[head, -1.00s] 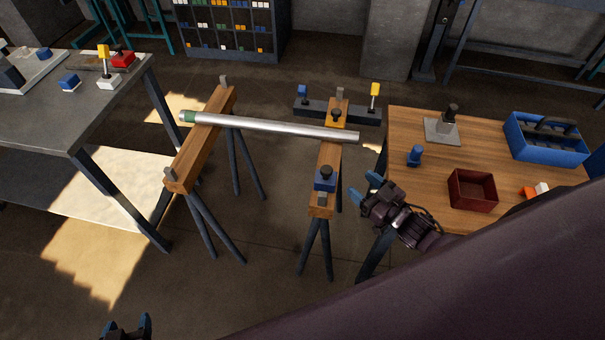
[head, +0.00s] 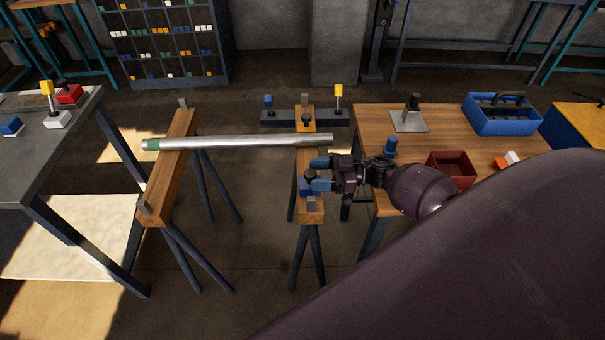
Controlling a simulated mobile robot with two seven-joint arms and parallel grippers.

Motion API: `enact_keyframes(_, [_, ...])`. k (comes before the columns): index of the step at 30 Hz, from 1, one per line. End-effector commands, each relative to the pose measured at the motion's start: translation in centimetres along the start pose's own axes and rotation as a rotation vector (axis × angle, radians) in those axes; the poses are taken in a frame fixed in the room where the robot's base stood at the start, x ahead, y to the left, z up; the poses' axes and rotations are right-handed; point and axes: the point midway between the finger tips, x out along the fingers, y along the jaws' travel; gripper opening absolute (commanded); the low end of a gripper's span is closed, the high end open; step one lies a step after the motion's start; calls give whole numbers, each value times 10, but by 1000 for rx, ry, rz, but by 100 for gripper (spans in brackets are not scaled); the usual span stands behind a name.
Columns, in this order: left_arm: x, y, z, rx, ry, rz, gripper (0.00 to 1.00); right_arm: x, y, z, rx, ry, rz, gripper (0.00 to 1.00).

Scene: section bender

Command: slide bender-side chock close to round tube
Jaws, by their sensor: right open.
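A silver round tube (head: 240,142) with a green band near its left end lies across two wooden-topped trestles. On the right trestle (head: 311,205), an orange chock (head: 305,121) with a black knob sits just beyond the tube. A blue chock (head: 304,187) with a black knob sits on the near side, with a gap between it and the tube. The frame does not label which chock is bender-side. My right gripper (head: 319,174) is open at the blue chock, its blue fingertips beside the knob; contact cannot be told. My left gripper is out of view.
The wooden table (head: 372,122) at right holds a grey-based stand (head: 409,121), a blue bottle-like piece (head: 390,147), a dark red bin (head: 451,167) and a blue toolbox (head: 502,118). A dark bar (head: 275,118) lies behind the right trestle. The floor between the trestles is clear.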

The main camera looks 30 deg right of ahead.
Motion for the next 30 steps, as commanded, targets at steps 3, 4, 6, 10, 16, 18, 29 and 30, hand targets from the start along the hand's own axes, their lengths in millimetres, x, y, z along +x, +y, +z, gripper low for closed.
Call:
enact_keyframes(3, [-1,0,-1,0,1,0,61,18,0,-1,0,2,0,61])
enact_keyframes(4, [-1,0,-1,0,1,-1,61,22,0,-1,1,3,0,61])
enact_keyframes(6, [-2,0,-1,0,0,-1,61,29,0,0,1,2,0,61])
enact_keyframes(10, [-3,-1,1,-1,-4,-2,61,37,0,0,0,1,1,61])
enact_keyframes(16, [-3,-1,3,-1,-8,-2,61,40,0,0,0,0,2,61])
enact_keyframes(18, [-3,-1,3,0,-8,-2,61,40,0,0,0,0,2,61])
enact_keyframes(29, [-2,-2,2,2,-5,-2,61,40,0,0,0,0,2,22])
enact_keyframes(30, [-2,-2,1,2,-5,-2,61,40,0,0,0,0,2,22])
